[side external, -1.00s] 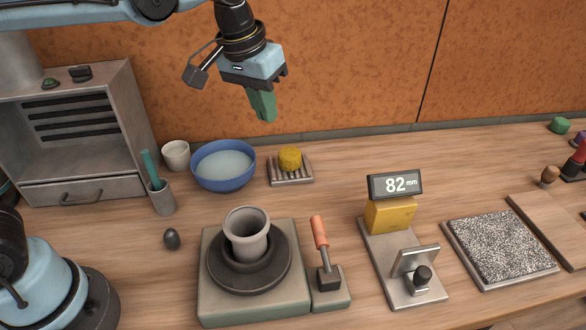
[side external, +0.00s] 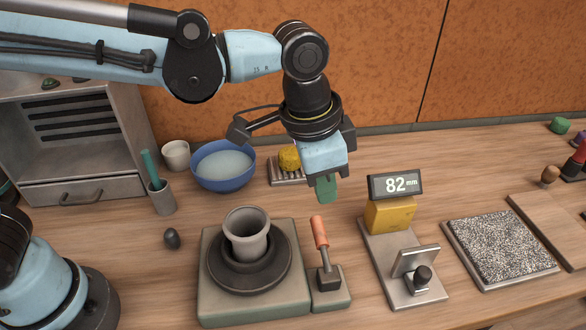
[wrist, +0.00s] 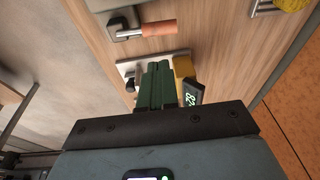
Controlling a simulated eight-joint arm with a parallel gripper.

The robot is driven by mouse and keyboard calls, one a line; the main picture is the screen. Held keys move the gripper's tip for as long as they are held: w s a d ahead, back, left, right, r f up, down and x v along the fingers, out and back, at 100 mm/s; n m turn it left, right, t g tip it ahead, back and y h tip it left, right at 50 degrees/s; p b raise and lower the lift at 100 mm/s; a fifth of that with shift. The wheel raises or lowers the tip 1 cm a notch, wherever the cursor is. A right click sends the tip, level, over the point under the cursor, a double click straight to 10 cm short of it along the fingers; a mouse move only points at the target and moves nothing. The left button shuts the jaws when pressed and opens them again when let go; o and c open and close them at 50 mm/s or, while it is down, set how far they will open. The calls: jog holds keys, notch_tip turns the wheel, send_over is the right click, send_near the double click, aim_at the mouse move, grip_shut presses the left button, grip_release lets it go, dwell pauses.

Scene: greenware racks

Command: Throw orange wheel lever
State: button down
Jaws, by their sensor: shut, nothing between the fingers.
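The orange wheel lever (side external: 320,233) stands on a small base at the right of the potter's wheel (side external: 254,277), its handle tilted slightly left and away. A grey clay cup (side external: 247,236) sits upright on the wheel head. My gripper (side external: 327,190) has green fingers, shut and empty, pointing down above the table just behind the lever's handle, not touching it. In the wrist view the shut fingers (wrist: 157,84) show at the centre, and the lever's orange handle (wrist: 160,28) lies beyond them at the top.
A gauge with an 82 mm display (side external: 395,184) and yellow block (side external: 390,214) stands right of the lever. A blue bowl (side external: 223,168), a sponge (side external: 289,158) on a rack and a tool cup (side external: 161,197) are behind and left. A gritty tray (side external: 500,246) lies at right.

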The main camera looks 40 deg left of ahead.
aim_at(319, 225)
jog(key=x, duration=0.6)
jog(key=shift+s+a+f, duration=0.1)
jog(key=shift+s+a, duration=0.15)
jog(key=shift+a, duration=0.15)
jog(key=shift+a+f, duration=0.2)
jog(key=shift+f, duration=0.5)
jog(key=shift+w+a+f, duration=0.1)
jog(key=shift+a+f, duration=0.05)
jog(key=shift+f, duration=0.35)
jog(key=shift+w+a+f, duration=0.1)
jog(key=shift+a+f, duration=0.05)
jog(key=shift+f, duration=0.3)
